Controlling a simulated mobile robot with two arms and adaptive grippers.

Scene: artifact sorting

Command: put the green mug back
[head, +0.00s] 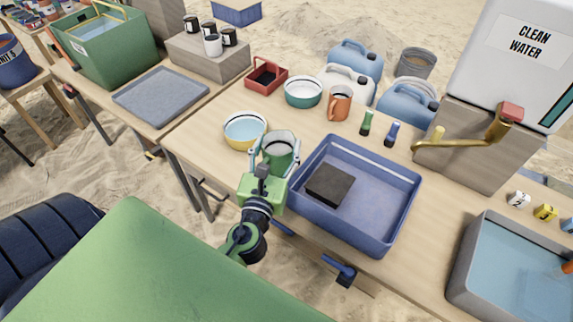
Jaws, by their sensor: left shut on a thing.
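The green mug (281,153) is at the near edge of the wooden table, between the yellow-and-blue bowl and the blue tray. My left gripper (275,150) is shut on it, with a finger on either side of its body. The mug looks upright with its opening up. I cannot tell whether its base touches the table, as the gripper hides its lower part. My right gripper is not in view.
The blue tray (400,213) holds a dark block (329,185). A yellow-and-blue bowl (245,131), a teal bowl (303,92) and an orange mug (339,103) stand nearby. A grey water basin (463,275) is at right.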

